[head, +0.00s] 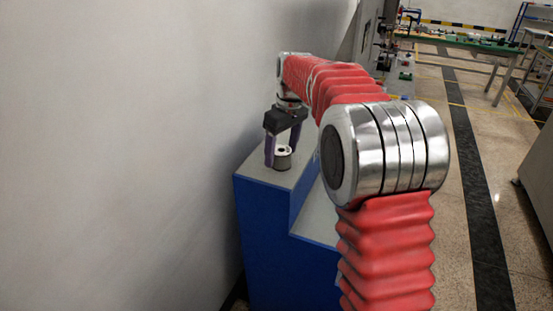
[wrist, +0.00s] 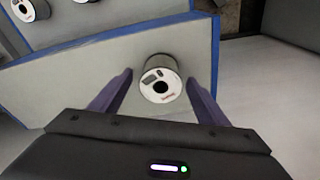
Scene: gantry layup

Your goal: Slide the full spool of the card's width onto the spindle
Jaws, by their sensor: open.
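A spool (head: 282,157) with a white top face and a dark side stands upright on a blue cabinet with a grey top. In the wrist view the spool (wrist: 161,84) shows a dark centre hole and small markings on its white face, too small to read. My gripper (head: 277,150) points down over it. Its two purple fingers (wrist: 160,88) are open, one on each side of the spool, with a gap on both sides. Two more spools (wrist: 31,9) show partly at the top left of the wrist view. I cannot make out the spindle or the card.
The grey cabinet top (head: 255,168) has a blue edge, and a lower grey step (head: 316,220) lies to its right. A plain wall stands close on the left. A green-topped table (head: 450,42) with items is far off, and open floor (head: 455,150) lies to the right.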

